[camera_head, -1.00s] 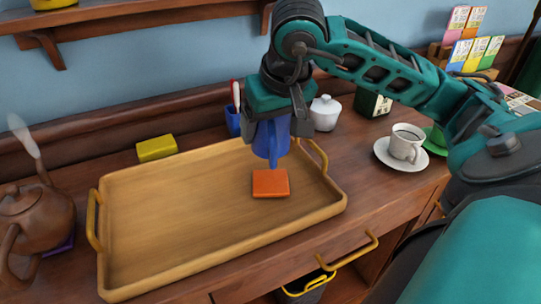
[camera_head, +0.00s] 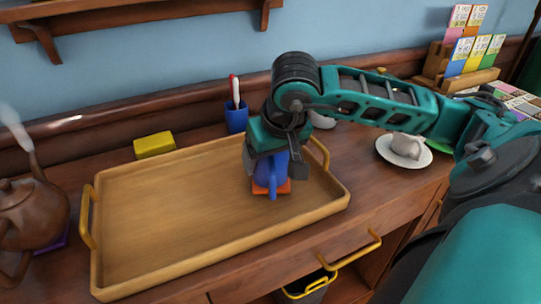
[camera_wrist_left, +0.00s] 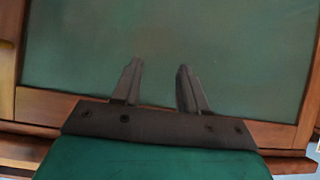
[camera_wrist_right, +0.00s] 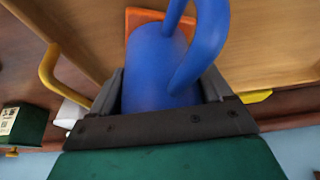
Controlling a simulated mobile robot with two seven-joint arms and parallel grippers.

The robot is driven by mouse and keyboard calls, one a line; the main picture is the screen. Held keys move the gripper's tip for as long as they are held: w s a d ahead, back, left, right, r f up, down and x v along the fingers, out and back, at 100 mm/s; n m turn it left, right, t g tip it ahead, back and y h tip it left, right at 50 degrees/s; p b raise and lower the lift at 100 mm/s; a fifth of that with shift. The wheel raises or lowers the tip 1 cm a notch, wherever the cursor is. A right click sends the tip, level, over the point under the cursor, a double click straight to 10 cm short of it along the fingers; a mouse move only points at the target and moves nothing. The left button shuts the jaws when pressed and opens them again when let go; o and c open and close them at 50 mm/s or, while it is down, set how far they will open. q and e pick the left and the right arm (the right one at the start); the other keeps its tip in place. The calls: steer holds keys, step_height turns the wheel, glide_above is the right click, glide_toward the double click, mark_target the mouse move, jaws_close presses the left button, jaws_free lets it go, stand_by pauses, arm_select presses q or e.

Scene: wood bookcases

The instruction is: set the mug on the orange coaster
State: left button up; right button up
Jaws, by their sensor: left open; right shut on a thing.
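The blue mug (camera_head: 268,172) is in my right gripper (camera_head: 276,168), over the orange coaster (camera_head: 284,187) on the wooden tray (camera_head: 160,215). The gripper is shut on the mug, and its fingers sit on both sides of it in the right wrist view (camera_wrist_right: 162,92). The mug's handle (camera_wrist_right: 200,45) points toward the tray's front. An edge of the coaster (camera_wrist_right: 150,17) shows past the mug; I cannot tell whether the mug touches it. My left gripper (camera_wrist_left: 160,85) is open and empty, in front of a green panel; it is not in the head view.
A brown teapot (camera_head: 32,210) stands left of the tray. A yellow block (camera_head: 154,145) and a blue cup with a pen (camera_head: 236,117) are behind it. Most of the tray's left side is bare.

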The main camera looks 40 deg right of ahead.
arm_select(q)
steer(key=shift+f, duration=0.1)
arm_select(e)
steer(key=o, duration=1.2)
steer(key=shift+c, duration=0.2)
steer(key=shift+r+p, duration=0.25)
steer(key=shift+p, duration=0.15)
arm_select(q)
steer(key=r+p, duration=0.2)
steer(key=shift+s+a+p, duration=0.2)
steer(key=shift+a+p, duration=0.1)
steer(key=shift+a, duration=0.1)
arm_select(e)
steer(key=v, duration=1.1)
steer(key=shift+r, duration=0.35)
steer(key=shift+s, duration=0.15)
arm_select(q)
steer(key=shift+s, duration=0.1)
